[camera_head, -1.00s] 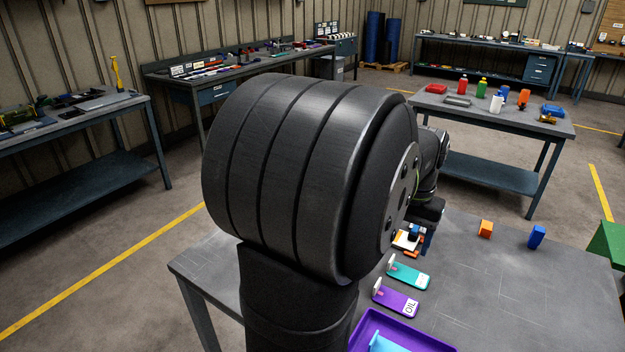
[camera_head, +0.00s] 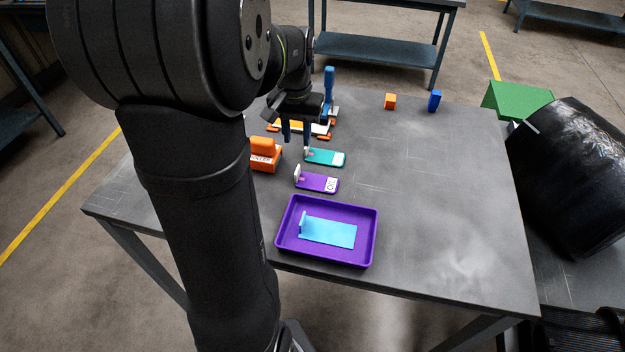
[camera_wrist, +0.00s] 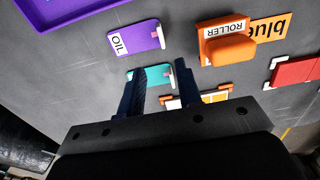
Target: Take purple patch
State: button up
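The purple patch (camera_head: 312,182) is a flat piece with a white "OIL" label and a pale upright tab at its left end. It lies on the table between a teal patch (camera_head: 325,157) and a purple tray. In the wrist view the purple patch (camera_wrist: 140,38) lies beyond my fingertips, with the teal patch (camera_wrist: 157,76) partly hidden behind the fingers. My gripper (camera_head: 296,140) is above the table near the teal patch, behind the purple one. In the wrist view my gripper (camera_wrist: 159,72) has its fingers apart with nothing held between them.
The purple tray (camera_head: 283,226) holds a light-blue piece (camera_head: 335,234) with a tab. An orange block labelled "ROLLER" (camera_head: 264,159) stands left of the patches. Orange (camera_head: 390,101) and blue (camera_head: 435,101) blocks stand farther back. The table's right side is clear; a black drum (camera_head: 570,180) stands beyond.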

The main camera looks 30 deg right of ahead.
aim_at(298, 168)
notch_tip(298, 168, down, 12)
jog(key=shift+w+a+f, duration=0.1)
grip_shut()
dwell(0.5)
